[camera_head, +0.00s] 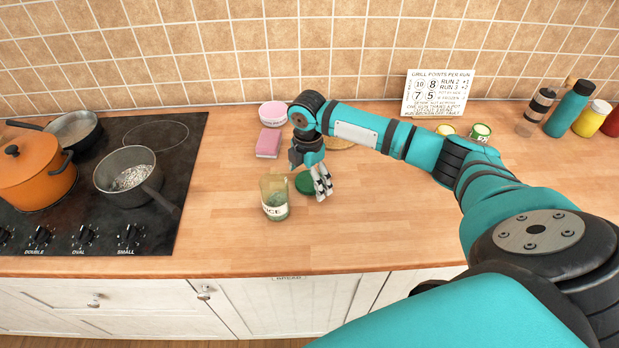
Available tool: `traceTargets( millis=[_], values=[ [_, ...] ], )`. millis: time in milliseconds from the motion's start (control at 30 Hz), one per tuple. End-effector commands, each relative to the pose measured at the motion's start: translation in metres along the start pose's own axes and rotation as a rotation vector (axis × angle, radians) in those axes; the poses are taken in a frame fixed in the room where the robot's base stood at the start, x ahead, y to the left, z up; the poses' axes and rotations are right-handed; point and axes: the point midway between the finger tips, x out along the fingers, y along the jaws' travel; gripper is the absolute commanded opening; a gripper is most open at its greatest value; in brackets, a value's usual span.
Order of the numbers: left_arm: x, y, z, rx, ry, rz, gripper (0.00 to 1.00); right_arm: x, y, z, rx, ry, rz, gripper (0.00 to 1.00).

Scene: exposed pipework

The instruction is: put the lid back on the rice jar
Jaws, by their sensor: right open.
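The rice jar (275,197) stands upright on the wooden worktop, right of the hob. It is see-through and greenish, with a white label reading "ICE" in the part that shows, and its top has no lid on it. A round green lid (304,183) lies on the worktop just right of the jar, partly hidden by my gripper. My right gripper (322,189) is open and points down at the lid's right edge. I cannot tell whether its fingers touch the lid. My left gripper is not in view.
The black hob (150,205) on the left holds an orange pot (35,175) and two pans. A pink sponge (268,143) and a pink-and-white round tub (272,113) are behind the jar. Bottles stand at the back right. The worktop in front of the jar is clear.

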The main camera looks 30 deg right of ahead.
Motion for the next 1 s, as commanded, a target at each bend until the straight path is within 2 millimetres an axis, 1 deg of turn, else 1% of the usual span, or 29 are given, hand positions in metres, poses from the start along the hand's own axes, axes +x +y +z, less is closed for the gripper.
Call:
traceTargets(
  millis=[100,367,700,1000],
  values=[
    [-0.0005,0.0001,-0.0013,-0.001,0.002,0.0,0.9,0.0033,0.0001,0.0,-0.001,-0.001,0.001,0.97],
    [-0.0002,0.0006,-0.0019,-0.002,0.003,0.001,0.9,0.0031,0.0001,0.0002,0.0,-0.001,0.001,0.97],
    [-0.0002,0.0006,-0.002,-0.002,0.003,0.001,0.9,0.0028,0.0001,0.0004,0.0,-0.001,0.001,0.55],
    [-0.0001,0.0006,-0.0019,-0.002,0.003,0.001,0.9,0.0026,0.0001,0.0004,0.0,-0.001,0.001,0.55]
  ],
)
